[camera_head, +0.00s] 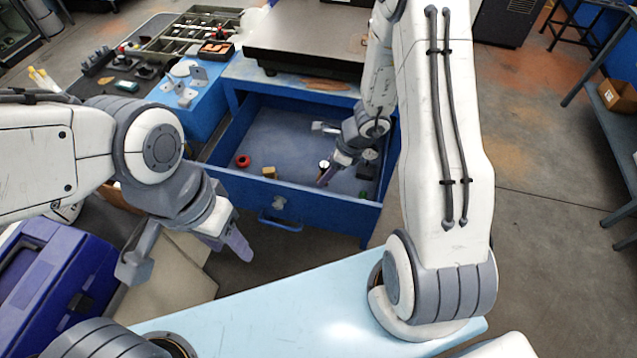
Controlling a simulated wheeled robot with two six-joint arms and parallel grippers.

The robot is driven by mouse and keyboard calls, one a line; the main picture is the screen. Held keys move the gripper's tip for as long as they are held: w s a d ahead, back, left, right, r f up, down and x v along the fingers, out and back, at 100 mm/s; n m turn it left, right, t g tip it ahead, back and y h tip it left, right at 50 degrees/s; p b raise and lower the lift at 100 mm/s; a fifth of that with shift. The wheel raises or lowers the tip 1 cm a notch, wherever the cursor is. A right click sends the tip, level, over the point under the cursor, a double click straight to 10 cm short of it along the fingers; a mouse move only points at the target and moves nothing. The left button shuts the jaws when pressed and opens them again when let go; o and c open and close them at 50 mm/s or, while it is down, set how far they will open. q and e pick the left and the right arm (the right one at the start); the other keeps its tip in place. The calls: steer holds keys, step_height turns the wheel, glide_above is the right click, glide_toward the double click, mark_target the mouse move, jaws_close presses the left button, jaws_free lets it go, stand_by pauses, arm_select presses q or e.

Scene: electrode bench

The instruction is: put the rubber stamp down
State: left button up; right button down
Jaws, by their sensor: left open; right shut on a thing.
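My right gripper (328,172) reaches down into the open blue drawer (282,206). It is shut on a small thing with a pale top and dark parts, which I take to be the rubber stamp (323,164). The fingers and wrist hide part of it, and I cannot tell whether it touches the drawer floor. My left gripper (188,252) is open and empty, in front of the drawer's left side and outside it.
In the drawer lie a red ring-shaped thing (242,160), a small tan block (269,172) and dark pieces (368,165) on the right. The drawer's middle floor is clear. A blue case (50,275) stands at left. A pale blue surface (270,312) lies in front.

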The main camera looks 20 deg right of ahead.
steer(key=shift+f+b, duration=0.7)
steer(key=shift+f, duration=2.35)
steer(key=shift+f+b, duration=0.25)
steer(key=shift+b, duration=0.05)
steer(key=shift+c, duration=1.1)
jaws_free()
steer(key=shift+r, duration=0.1)
